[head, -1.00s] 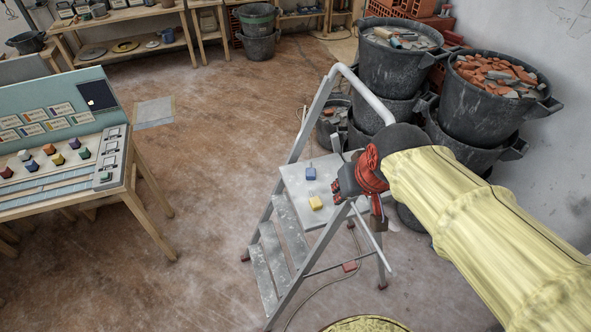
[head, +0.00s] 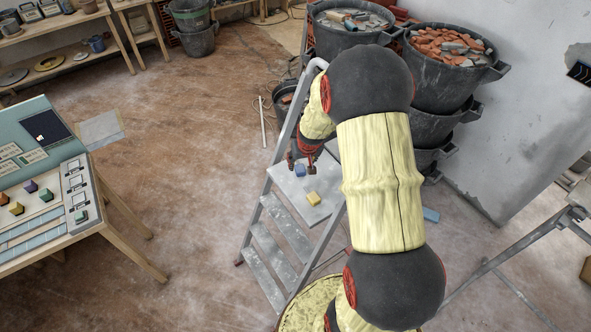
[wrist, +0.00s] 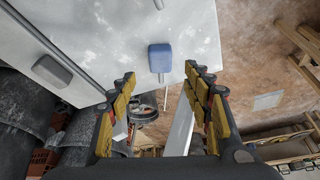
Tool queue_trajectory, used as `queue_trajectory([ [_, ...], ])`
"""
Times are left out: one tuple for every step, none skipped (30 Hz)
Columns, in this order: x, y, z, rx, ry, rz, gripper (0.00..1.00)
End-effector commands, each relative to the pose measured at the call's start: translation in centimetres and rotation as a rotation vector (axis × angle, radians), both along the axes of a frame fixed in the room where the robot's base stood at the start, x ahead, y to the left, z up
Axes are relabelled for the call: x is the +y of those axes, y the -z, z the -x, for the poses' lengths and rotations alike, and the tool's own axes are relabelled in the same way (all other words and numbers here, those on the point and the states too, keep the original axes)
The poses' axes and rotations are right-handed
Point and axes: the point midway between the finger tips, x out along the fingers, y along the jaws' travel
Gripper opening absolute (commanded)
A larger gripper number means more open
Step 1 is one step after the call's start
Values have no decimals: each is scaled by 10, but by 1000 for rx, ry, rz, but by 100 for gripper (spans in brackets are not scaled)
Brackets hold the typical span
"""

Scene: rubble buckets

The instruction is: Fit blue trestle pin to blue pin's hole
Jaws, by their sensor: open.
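A blue block (head: 300,170), which looks like the blue pin, lies on the top platform (head: 322,212) of a grey stepladder. In the wrist view the blue block (wrist: 160,58) shows a short grey shank toward my gripper. My gripper (head: 303,168) is at the platform beside the blue block. In the wrist view my gripper (wrist: 160,80) is open, its yellow-padded fingers apart, with the block just beyond the fingertips and nothing held. A yellow block (head: 313,199) lies nearer on the platform. I cannot make out the blue pin's hole.
Stacked black buckets of rubble (head: 440,85) stand behind and right of the ladder. A grey metal trestle (head: 540,235) is at the right. A bluish piece (head: 430,214) shows right of my arm. A console table (head: 60,200) is at left, with clear floor between.

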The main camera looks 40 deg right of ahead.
Motion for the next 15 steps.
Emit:
queue_trajectory([
  [0, 6, -1, 3, 0, -1, 50],
  [0, 8, -2, 3, 0, -1, 50],
  [-1, 10, -2, 2, 0, -1, 50],
  [-1, 12, -3, 2, -1, 0, 50],
  [-1, 13, -4, 2, -1, 0, 50],
  [-1, 17, -5, 2, -1, 0, 50],
  [-2, 21, -6, 2, -1, -1, 50],
  [-2, 25, -7, 2, 0, -2, 50],
  [-2, 31, -8, 3, 0, -2, 50],
  [-3, 36, -9, 3, 0, -2, 50],
  [-3, 40, -11, 3, 0, -2, 50],
  [-5, 45, -14, 2, 0, -2, 50],
  [-5, 48, -15, 2, 0, -1, 50],
  [-6, 51, -16, 2, 0, -1, 50],
  [-6, 54, -17, 2, 0, -1, 50],
])
